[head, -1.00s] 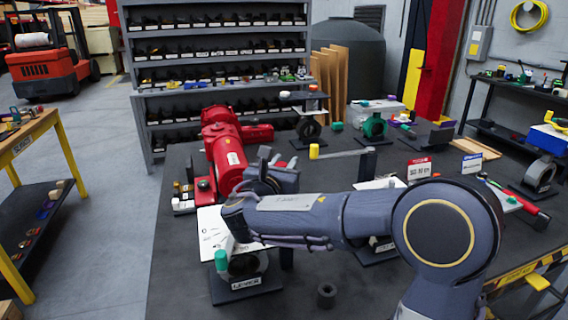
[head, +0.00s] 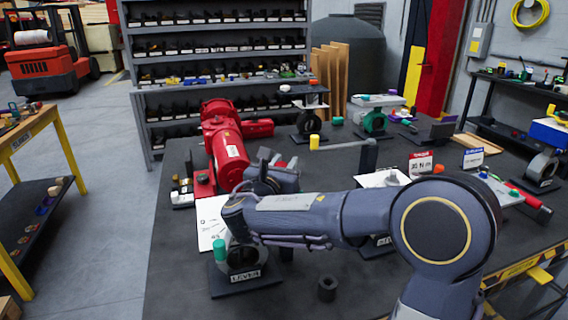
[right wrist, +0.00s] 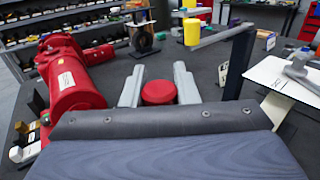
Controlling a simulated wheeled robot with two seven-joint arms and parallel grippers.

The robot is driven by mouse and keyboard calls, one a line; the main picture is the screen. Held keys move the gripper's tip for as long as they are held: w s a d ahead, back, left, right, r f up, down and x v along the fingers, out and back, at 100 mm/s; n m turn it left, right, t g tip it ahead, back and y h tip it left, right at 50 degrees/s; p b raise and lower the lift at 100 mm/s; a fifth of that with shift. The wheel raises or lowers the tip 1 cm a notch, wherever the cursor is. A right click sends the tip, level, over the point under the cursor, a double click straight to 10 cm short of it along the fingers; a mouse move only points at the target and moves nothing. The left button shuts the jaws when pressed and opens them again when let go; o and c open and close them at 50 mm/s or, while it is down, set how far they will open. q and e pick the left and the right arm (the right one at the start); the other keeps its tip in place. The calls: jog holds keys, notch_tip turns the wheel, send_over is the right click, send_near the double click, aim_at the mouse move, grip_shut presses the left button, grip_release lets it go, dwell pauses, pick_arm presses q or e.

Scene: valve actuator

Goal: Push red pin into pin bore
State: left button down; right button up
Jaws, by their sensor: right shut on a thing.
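My right gripper (head: 272,160) is above the table, to the right of the red actuator (head: 226,145). In the right wrist view its two grey fingers (right wrist: 158,85) stand on either side of a round red cap, the red pin (right wrist: 158,92), and are shut on it. The pin's lower part is hidden behind the gripper body. The red actuator also shows at the left of the right wrist view (right wrist: 75,80). I cannot make out the pin bore in either view. My left gripper is not in view.
A stand labelled LEVER (head: 245,278) with a green cap (head: 219,249) is below my right forearm. A dark ring (head: 327,289) lies near the table front. Shelves (head: 220,48) stand behind.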

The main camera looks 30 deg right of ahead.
jog(key=shift+f, duration=0.25)
jog(key=o, duration=1.1)
jog(key=shift+r, duration=0.1)
jog(key=shift+r, duration=0.3)
jog(key=s+a+r, duration=0.2)
jog(key=s+r, duration=0.2)
jog(key=s+a+r, duration=0.3)
jog(key=s+r, duration=0.1)
jog(key=s+a+r, duration=0.2)
jog(key=s+r, duration=0.2)
jog(key=shift+a+r, duration=0.15)
jog(key=shift+a, duration=0.05)
